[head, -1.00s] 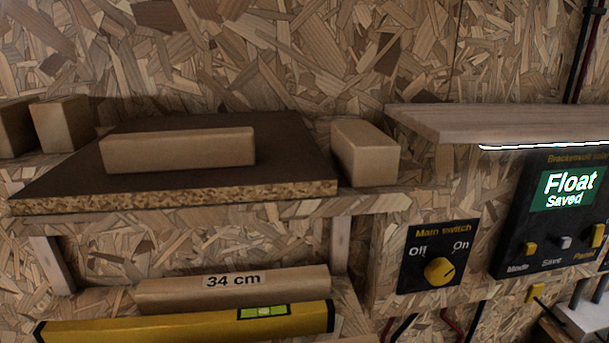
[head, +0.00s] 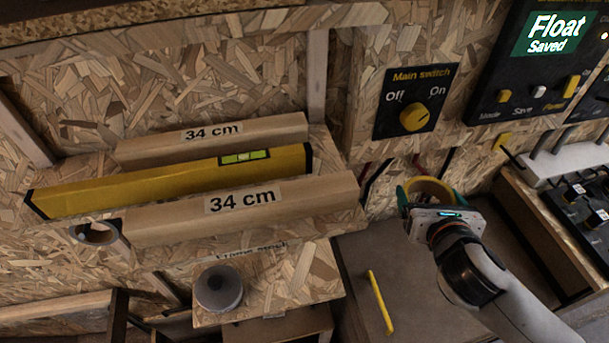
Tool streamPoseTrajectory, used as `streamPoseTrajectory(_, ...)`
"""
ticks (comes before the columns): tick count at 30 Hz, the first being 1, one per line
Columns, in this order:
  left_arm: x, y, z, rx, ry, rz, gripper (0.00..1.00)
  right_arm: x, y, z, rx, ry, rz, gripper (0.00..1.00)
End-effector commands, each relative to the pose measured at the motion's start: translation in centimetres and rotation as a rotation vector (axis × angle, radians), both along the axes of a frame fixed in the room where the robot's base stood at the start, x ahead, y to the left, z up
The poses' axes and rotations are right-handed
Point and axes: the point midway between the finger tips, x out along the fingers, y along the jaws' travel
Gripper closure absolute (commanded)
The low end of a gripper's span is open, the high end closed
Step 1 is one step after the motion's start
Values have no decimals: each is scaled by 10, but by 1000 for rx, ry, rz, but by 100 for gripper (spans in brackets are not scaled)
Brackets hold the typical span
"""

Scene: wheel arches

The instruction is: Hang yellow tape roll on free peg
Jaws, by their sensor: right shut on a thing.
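A yellow ring that looks like the tape roll (head: 430,184) is at the right of centre in the head view, below the main switch. My right gripper (head: 428,194) is shut on it. The gripper's body hides the roll's lower part. Teal parts show on both sides of the roll. I cannot make out a free peg in this view. My left gripper is not in view.
A yellow spirit level (head: 170,183) lies between two wooden beams marked 34 cm (head: 240,203) on a shelf. A round grey object (head: 219,288) sits on a lower board. The main switch panel (head: 413,102) is above my right gripper. A brown cabinet with a yellow handle (head: 380,300) stands below.

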Motion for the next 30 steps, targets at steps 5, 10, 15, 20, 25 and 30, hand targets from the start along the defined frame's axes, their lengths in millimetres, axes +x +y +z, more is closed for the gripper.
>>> streamPoseTrajectory(5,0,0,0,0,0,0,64,3,13,-17,7,6,16,42)
streamPoseTrajectory(10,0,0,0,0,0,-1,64,4,59,-68,15,16,81,42)
streamPoseTrajectory(15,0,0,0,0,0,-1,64,-8,120,-117,11,15,184,42)
streamPoseTrajectory(20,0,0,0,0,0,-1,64,-24,166,-144,6,7,267,42)
streamPoseTrajectory(25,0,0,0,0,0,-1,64,-33,189,-155,2,-1,312,42)
streamPoseTrajectory(30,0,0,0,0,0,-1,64,-35,192,-156,1,-2,319,42)
